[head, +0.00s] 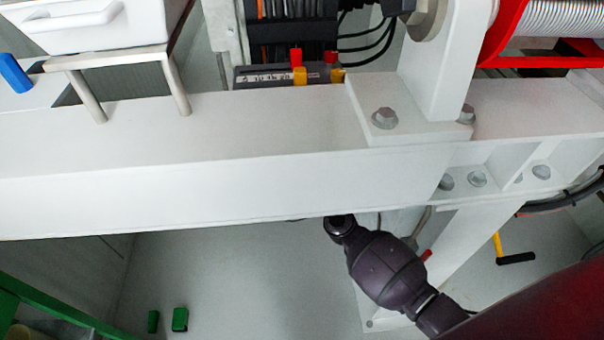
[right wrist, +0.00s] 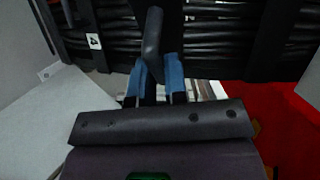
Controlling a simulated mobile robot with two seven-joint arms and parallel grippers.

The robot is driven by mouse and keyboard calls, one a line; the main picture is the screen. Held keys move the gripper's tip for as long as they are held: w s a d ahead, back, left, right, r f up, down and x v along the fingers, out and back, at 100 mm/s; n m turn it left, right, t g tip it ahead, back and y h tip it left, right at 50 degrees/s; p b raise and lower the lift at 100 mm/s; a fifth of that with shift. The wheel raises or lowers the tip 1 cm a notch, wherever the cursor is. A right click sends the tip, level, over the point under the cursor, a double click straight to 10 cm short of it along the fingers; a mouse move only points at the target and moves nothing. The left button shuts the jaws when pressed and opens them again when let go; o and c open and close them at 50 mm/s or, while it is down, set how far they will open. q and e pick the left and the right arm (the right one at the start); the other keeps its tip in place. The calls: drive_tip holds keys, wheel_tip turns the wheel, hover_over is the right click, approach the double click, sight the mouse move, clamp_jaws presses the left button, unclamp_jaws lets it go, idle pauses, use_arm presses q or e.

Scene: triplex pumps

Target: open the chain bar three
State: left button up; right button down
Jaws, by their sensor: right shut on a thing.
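In the right wrist view, my right gripper (right wrist: 161,80) has two blue finger pads shut on a dark grey rounded bar (right wrist: 153,35). The bar stands up from between the pads, and its lower part is hidden by them. I cannot tell from its look whether it is chain bar three. In the head view, my dark purple arm reaches in from the lower right and passes under the white beam (head: 250,190), so that gripper is hidden. My left gripper is not in view.
Bundled black cables (right wrist: 220,50) run across behind the bar in the right wrist view. A red panel (right wrist: 285,130) is at the right. In the head view, bolts and a red frame (head: 510,30) are at the upper right, and a green rail (head: 50,312) is lower left.

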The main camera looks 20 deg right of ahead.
drive_tip(key=shift+s+d+f+n+y, duration=0.1)
drive_tip(key=shift+s+d+n+y, duration=0.25)
drive_tip(key=shift+y, duration=0.25)
drive_tip(key=c, duration=1.2)
unclamp_jaws()
drive_tip(key=shift+o, duration=0.2)
drive_tip(key=s+d, duration=0.1)
drive_tip(key=s, duration=0.9)
drive_tip(key=shift+s+r, duration=0.35)
drive_tip(key=shift+d, duration=0.1)
